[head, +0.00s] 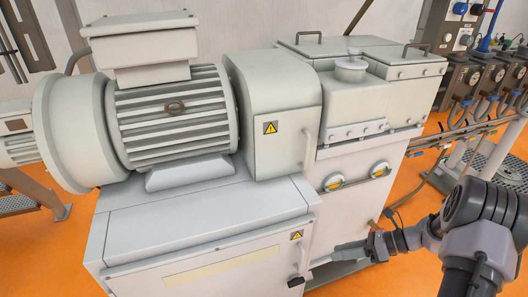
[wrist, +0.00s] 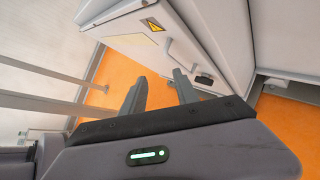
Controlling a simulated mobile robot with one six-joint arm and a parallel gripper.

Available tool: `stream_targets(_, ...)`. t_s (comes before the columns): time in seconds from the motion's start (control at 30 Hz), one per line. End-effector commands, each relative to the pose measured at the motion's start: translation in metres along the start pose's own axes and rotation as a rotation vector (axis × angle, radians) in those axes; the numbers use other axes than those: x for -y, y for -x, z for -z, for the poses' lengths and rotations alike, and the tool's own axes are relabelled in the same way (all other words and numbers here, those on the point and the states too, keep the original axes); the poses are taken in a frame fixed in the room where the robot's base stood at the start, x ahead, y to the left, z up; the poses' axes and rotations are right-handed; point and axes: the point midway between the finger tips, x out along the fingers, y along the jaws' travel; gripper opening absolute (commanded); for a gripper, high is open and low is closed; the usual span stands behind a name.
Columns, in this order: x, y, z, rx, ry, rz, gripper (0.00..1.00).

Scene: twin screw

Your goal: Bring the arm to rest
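My gripper (wrist: 160,76) shows in the wrist view with its two fingers apart and nothing between them. Orange floor and part of a grey machine cabinet (wrist: 138,50) show beyond the fingers. In the head view my arm comes in from the right edge, and my gripper (head: 335,256) points left, low in front of the machine (head: 200,226). Its fingers are too small there to tell apart. I cannot tell whether it touches the machine.
A large finned motor (head: 175,110) sits on the machine's left. Panels with hoses and gauges (head: 480,70) stand at the back right. Orange floor (head: 400,275) is clear at the lower right.

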Motion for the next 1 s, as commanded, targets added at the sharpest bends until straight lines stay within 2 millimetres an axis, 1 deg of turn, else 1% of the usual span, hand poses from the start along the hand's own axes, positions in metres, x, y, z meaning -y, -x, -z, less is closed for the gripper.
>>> stream_targets(0.03,-0.031,0.006,-0.034,-0.097,0.165,0.011,0.36)
stream_targets(0.07,-0.051,0.009,-0.051,-0.160,0.274,0.016,0.36)
stream_targets(0.1,-0.079,0.013,-0.070,-0.242,0.421,0.022,0.36)
stream_targets(0.17,-0.123,0.018,-0.092,-0.359,0.641,0.029,0.36)
stream_targets(0.2,-0.153,0.021,-0.103,-0.434,0.788,0.032,0.36)
stream_targets(0.27,-0.197,0.025,-0.113,-0.544,1.012,0.038,0.36)
stream_targets(0.3,-0.224,0.029,-0.116,-0.615,1.163,0.043,0.36)
stream_targets(0.37,-0.262,0.033,-0.115,-0.717,1.383,0.051,0.36)
stream_targets(0.4,-0.283,0.037,-0.112,-0.780,1.521,0.059,0.36)
stream_targets(0.5,-0.321,0.043,-0.100,-0.910,1.811,0.080,0.36)
stream_targets(0.6,-0.341,0.047,-0.089,-0.998,1.999,0.100,0.36)
stream_targets(0.7,-0.348,0.049,-0.084,-1.039,2.087,0.113,0.36)
stream_targets(1.0,-0.349,0.050,-0.083,-1.047,2.100,0.115,0.36)
